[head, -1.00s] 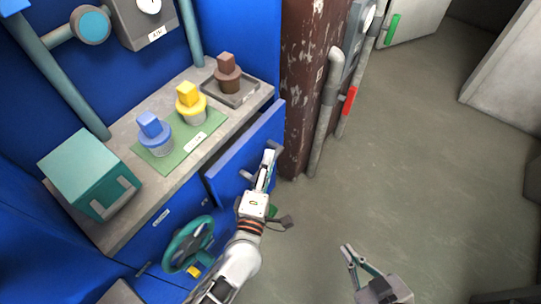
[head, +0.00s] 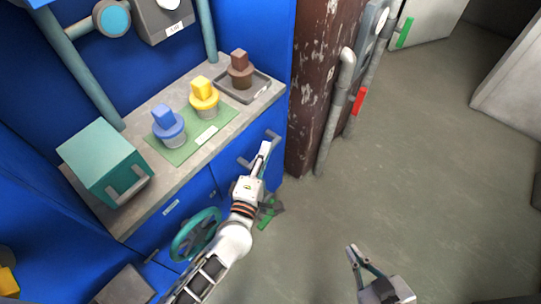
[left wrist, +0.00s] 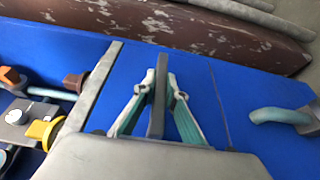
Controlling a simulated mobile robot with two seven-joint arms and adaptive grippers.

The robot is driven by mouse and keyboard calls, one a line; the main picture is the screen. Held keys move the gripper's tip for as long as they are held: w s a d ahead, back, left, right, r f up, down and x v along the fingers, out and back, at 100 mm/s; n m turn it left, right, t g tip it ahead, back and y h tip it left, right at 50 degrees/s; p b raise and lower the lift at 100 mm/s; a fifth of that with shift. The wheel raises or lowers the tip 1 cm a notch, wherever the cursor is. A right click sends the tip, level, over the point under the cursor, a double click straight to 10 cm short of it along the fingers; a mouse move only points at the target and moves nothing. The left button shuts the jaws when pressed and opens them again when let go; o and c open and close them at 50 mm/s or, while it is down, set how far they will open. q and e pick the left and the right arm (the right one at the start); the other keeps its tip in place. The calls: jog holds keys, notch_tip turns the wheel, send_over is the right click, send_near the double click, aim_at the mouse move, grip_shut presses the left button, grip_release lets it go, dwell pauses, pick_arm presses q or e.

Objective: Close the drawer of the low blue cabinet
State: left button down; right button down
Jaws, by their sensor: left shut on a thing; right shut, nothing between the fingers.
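The low blue cabinet (head: 152,240) stands under a grey worktop (head: 131,223). Its drawer front (head: 277,150) is at the right end and looks flush with the cabinet face, with no open gap visible. The grey drawer handle (head: 245,163) sticks out from it. My left gripper (head: 265,149) is shut on this handle. In the left wrist view, the fingers (left wrist: 160,80) sit on both sides of the grey handle bar (left wrist: 156,115) against blue panels. My right gripper (head: 351,250) is shut and empty over the floor at the lower right.
On the worktop are a teal box (head: 105,160), a blue plug (head: 168,125) and a yellow plug (head: 203,96) on a green mat (head: 179,155), and a brown plug (head: 240,70) on a grey tray (head: 262,85). A teal handwheel (head: 178,242) projects below. Floor (head: 440,180) at right is clear.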

pick_arm(q)
jog(key=shift+w+a, duration=0.1)
jog(key=shift+a, duration=0.05)
jog(key=c, duration=2.1)
grip_release()
jog(key=v, duration=0.7)
jog(key=shift+s, duration=0.25)
pick_arm(e)
jog(key=shift+w, duration=0.15)
